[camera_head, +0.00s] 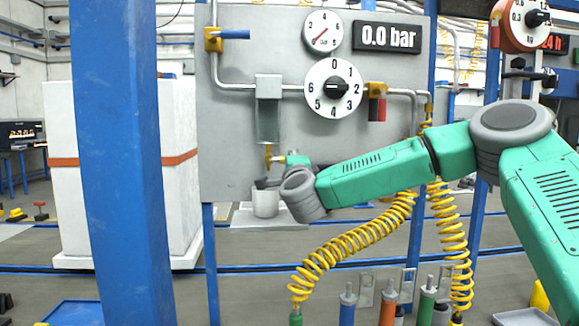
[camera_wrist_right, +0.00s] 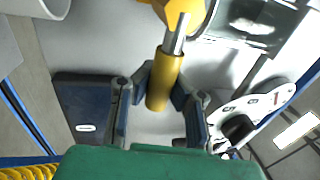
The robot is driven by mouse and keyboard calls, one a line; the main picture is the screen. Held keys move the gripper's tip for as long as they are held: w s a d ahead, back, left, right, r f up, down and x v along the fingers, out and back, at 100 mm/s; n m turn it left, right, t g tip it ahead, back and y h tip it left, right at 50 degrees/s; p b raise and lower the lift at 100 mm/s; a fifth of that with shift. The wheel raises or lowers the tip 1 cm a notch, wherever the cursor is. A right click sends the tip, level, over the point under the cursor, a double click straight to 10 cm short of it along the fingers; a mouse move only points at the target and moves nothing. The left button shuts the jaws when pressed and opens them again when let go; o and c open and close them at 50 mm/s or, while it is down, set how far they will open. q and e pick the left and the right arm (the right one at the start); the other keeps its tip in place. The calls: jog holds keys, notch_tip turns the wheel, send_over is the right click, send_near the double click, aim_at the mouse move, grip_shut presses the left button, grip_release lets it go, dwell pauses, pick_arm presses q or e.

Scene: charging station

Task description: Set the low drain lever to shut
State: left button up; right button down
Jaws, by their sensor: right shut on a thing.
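The low drain valve (camera_head: 268,154) is a small yellow fitting under the grey vertical vessel (camera_head: 268,110) on the panel. In the right wrist view its lever has a yellow sleeve (camera_wrist_right: 165,82) on a silver rod that runs up to a yellow body. My right gripper (camera_wrist_right: 160,90) has its dark fingers closed around the yellow sleeve, one on each side. In the head view my right wrist and arm cover most of the lever and fingers, so its exact angle is hard to tell there. My left gripper is not in view.
A white cup (camera_head: 265,203) stands below the valve. The numbered dial (camera_head: 333,88) and the red-handled valve (camera_head: 377,104) are to the right. The gauge display (camera_head: 388,37) reads 0.0 bar. Coiled yellow hoses (camera_head: 355,245) hang below my arm. A blue post (camera_head: 122,160) stands at left.

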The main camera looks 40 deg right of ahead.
jog(key=shift+s+d+f, duration=0.1)
jog(key=shift+f, duration=0.65)
jog(key=c, duration=1.8)
grip_release()
jog(key=shift+s+r, duration=0.1)
jog(key=shift+s, duration=0.05)
jog(key=o, duration=0.4)
jog(key=shift+s+r, duration=0.2)
jog(key=shift+s, duration=0.1)
jog(key=shift+c, duration=0.2)
jog(key=shift+s+r, duration=0.15)
jog(key=shift+w, duration=0.25)
jog(key=shift+s+a, duration=0.2)
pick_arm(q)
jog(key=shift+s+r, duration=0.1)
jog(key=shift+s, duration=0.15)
pick_arm(e)
jog(key=v, duration=1.1)
jog(key=shift+s, duration=0.4)
